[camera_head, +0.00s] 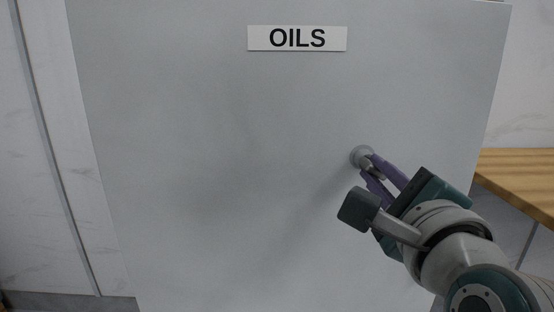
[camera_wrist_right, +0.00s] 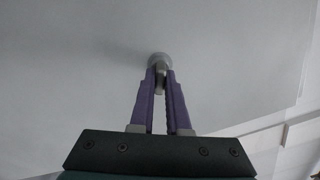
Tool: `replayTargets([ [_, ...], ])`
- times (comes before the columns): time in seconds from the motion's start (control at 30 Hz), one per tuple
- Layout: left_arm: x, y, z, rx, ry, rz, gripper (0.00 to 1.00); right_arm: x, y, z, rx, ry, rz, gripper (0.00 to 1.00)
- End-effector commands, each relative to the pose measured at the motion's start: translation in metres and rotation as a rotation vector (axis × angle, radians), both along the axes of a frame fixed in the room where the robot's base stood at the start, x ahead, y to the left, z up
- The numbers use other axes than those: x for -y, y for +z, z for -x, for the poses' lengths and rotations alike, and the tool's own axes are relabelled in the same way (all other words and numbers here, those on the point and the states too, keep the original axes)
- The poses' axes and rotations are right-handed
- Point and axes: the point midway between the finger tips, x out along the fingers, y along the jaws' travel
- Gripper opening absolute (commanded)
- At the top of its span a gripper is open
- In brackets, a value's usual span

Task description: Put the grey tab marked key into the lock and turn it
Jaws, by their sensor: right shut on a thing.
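A round grey lock (camera_head: 359,155) sits on the right part of a large grey panel labelled OILS. My right gripper (camera_head: 372,172) is at the lock with its purple fingers shut on a small grey tab, the key (camera_head: 376,171). In the right wrist view the key (camera_wrist_right: 160,76) shows between the fingertips, right at the lock (camera_wrist_right: 160,59). The key's far end meets the lock, but I cannot tell how deep it is in. My left gripper is not in view.
The grey panel (camera_head: 220,150) fills most of the head view, with an OILS label (camera_head: 297,38) near its top. A wooden worktop (camera_head: 520,175) is at the right, beside my right arm. The panel's left side is clear.

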Motion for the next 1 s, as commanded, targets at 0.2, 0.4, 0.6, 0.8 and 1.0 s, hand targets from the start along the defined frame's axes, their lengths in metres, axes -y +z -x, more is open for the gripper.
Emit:
replayTargets([
  [0.2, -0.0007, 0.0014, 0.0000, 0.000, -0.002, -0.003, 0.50, 0.0000, -0.0045, 0.0003, -0.016, 0.001, -0.052, 0.00],
  [0.4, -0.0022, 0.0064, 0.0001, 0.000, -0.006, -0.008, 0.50, -0.0001, -0.0047, 0.0004, -0.028, 0.000, -0.377, 0.00],
  [0.6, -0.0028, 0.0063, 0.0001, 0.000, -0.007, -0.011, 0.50, -0.0005, -0.0053, 0.0003, -0.032, 0.000, -0.527, 0.00],
  [0.8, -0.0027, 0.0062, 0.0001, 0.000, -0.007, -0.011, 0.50, -0.0007, -0.0049, 0.0003, -0.030, -0.002, -0.527, 0.21],
  [1.0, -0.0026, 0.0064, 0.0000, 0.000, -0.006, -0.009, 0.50, -0.0008, -0.0027, 0.0000, -0.025, -0.002, -0.526, 0.44],
])
